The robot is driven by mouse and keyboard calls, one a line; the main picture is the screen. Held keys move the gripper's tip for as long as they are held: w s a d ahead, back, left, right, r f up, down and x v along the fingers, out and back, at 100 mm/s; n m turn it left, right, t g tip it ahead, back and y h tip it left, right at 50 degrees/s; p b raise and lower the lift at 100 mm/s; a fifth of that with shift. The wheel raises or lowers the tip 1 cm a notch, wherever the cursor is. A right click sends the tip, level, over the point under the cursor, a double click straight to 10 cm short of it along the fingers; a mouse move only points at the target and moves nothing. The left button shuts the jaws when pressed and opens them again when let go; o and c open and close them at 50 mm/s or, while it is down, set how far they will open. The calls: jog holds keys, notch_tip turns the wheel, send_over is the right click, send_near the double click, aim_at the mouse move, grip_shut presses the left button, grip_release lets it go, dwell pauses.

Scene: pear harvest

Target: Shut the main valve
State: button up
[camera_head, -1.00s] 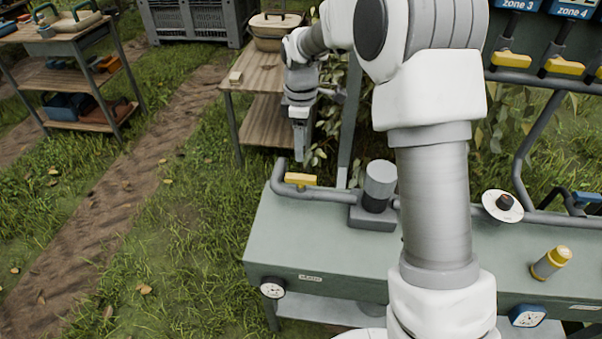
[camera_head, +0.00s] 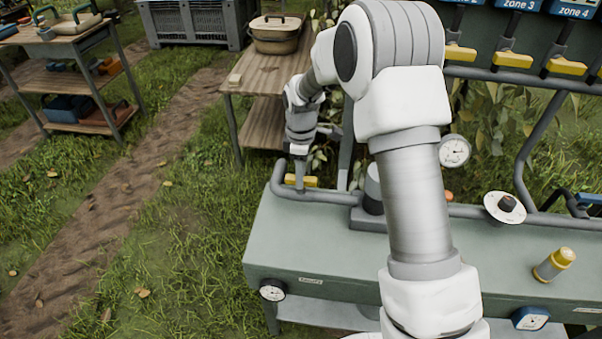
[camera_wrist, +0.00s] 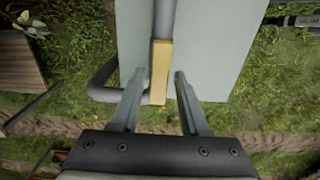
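A yellow valve handle (camera_head: 311,182) sits on the grey pipe at the left end of the green bench. I take it for the main valve; no readable label marks it. Its long side runs in line with the pipe in the wrist view (camera_wrist: 160,72). My gripper (camera_head: 299,186) points down at the handle and partly covers it in the head view. In the wrist view my gripper (camera_wrist: 159,76) is open, with one finger on each side of the handle and gaps showing. Whether the fingertips reach down to handle height is unclear.
The bench (camera_head: 300,235) carries a grey cylinder (camera_head: 373,190), a white dial (camera_head: 504,207) and a yellow-capped cylinder (camera_head: 553,264). Several yellow zone handles (camera_head: 512,60) hang on the back panel. A wooden table (camera_head: 262,80) with a lidded pot (camera_head: 276,36) stands behind my gripper.

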grip_shut()
jog(key=m, duration=0.4)
jog(key=shift+m, duration=0.3)
jog(key=m, duration=0.9)
jog(key=shift+m+p, duration=0.45)
jog(key=shift+m, duration=1.75)
